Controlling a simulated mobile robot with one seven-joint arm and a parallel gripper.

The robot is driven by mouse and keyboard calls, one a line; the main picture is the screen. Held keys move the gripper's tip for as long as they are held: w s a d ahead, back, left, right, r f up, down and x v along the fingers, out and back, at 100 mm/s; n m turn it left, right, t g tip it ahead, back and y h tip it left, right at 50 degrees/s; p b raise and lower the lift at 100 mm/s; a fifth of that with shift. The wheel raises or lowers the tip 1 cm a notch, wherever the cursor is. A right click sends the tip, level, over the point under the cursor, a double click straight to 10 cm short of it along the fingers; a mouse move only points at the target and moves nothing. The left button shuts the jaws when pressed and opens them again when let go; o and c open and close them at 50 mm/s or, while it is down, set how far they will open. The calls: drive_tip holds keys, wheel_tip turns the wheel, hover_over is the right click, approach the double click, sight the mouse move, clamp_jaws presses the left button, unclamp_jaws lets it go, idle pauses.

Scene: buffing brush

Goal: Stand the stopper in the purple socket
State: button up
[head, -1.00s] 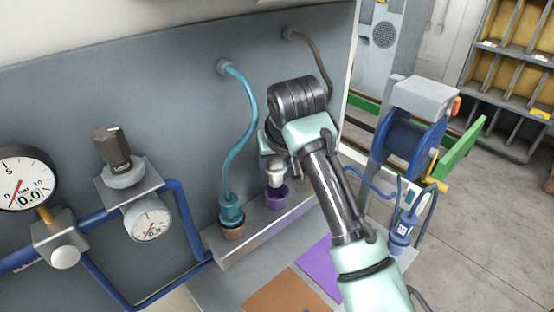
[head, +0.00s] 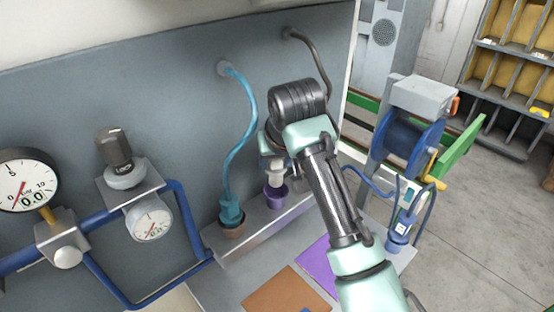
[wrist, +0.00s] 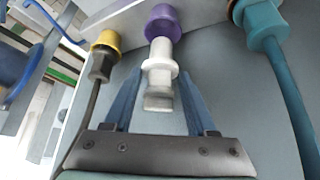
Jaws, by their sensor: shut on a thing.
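The stopper (wrist: 160,54) is white with a collar and a grey end. In the wrist view it lies between the two blue fingers of my gripper (wrist: 160,82), which is shut on it. Its far end meets the purple socket (wrist: 165,22); how deep it sits inside I cannot tell. In the head view the white stopper (head: 275,173) stands roughly upright, its lower end at the mouth of the purple socket (head: 275,197) on the grey ledge. My gripper (head: 273,158) is above the socket there, its fingers mostly hidden by my wrist.
A teal plug with its hose (head: 231,210) stands in a brown socket left of the purple one. The wrist view shows a yellow socket (wrist: 106,40) with a dark cable on the other side. Gauges and blue pipes (head: 185,215) are at left. Brown (head: 285,290) and purple (head: 320,262) patches lie in front.

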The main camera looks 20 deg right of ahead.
sight(278, 178)
drive_tip(key=shift+f, duration=0.65)
drive_tip(key=shift+f, duration=0.15)
clamp_jaws()
drive_tip(key=shift+f+b, duration=0.5)
drive_tip(key=shift+f, duration=0.35)
drive_tip(key=shift+f, duration=0.2)
drive_tip(key=shift+f, duration=0.55)
drive_tip(key=o, duration=1.5)
unclamp_jaws()
drive_tip(key=shift+c, duration=0.2)
